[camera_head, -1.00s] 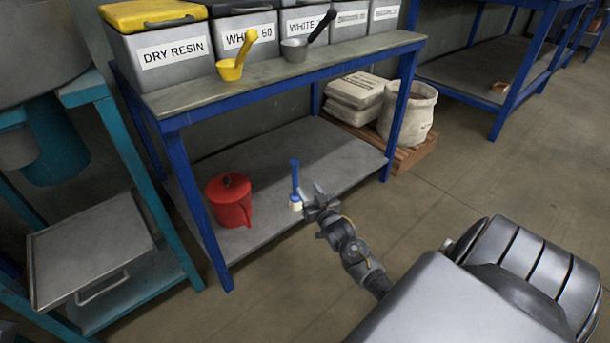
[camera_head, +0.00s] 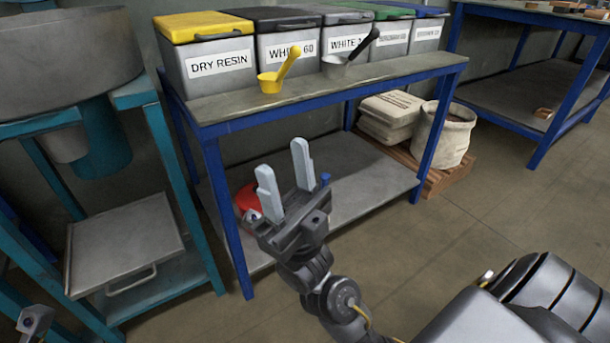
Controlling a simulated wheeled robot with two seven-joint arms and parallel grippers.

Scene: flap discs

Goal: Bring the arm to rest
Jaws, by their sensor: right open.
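My right arm comes in from the lower right. Its right gripper (camera_head: 283,170) is open, with two pale grey fingers apart and pointing up, and nothing between them. It shows in front of the lower shelf of the blue bench. Behind it, the red pot (camera_head: 245,197) is mostly hidden. The blue tip of a handle (camera_head: 325,178) shows just right of the gripper; the rest of that item is hidden. A small dark grey piece of my left arm shows at the bottom left corner; whether its jaws are open is unclear.
Sacks (camera_head: 391,112) sit on a wooden pallet at right. A teal stand with a metal tray (camera_head: 125,240) is at left. Floor at right is clear.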

